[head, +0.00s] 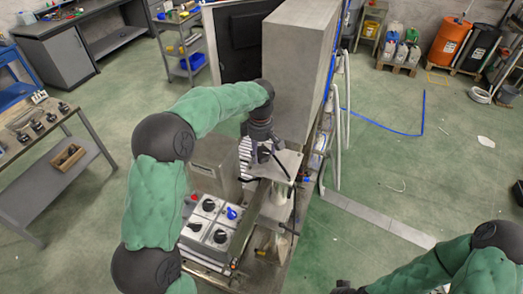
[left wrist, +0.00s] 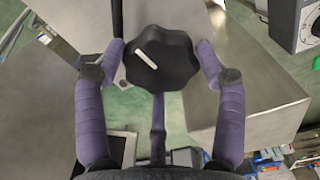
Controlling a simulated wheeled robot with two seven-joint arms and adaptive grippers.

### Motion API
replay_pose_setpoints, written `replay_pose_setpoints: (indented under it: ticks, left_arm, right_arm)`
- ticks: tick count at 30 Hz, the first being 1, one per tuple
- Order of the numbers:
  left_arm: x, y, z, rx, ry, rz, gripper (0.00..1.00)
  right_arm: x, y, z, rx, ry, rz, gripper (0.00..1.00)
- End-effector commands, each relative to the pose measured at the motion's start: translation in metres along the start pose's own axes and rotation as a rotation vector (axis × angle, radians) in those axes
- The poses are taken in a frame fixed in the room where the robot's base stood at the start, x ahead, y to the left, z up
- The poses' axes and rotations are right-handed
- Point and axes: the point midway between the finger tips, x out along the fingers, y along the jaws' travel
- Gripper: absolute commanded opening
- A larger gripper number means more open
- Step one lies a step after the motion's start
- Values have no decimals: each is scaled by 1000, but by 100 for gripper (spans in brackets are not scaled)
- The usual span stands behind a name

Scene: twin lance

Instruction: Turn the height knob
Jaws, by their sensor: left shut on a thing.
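The height knob (left wrist: 165,62) is black and lobed with a white pointer line, and it shows in the left wrist view between the two purple fingers of my left gripper (left wrist: 160,50). The fingertips are at its left and right sides, and the gripper is shut on it. In the head view my left gripper (head: 263,152) points down over the metal bracket on the machine, and it mostly hides the knob there.
A grey control box (head: 208,222) with several black knobs and a blue one stands left of the bracket. A tall grey cabinet (head: 295,60) rises behind my left gripper. A workbench (head: 50,140) with small parts is at the left. The green floor at the right is mostly open.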

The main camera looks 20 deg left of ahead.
Motion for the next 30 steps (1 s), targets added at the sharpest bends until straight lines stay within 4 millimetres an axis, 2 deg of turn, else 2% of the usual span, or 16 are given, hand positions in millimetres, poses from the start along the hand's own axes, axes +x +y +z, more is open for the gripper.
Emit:
replay_pose_setpoints:
  ticks: [1,18,19,21,30]
  left_arm:
    - [-1,0,-4,-14,7,4,38]
    - [-1,-1,-5,-43,7,0,38]
    - [-1,-1,-5,-43,7,0,76]
    - [-1,-1,-4,-43,6,0,92]
    - [0,-1,-2,-40,3,-1,92]
  right_arm:
    - [0,0,0,0,0,0,0]
    - [1,0,0,0,0,0,0]
    - [1,0,0,0,0,0,0]
    - [1,0,0,0,0,0,0]
    - [1,0,0,0,0,0,0]
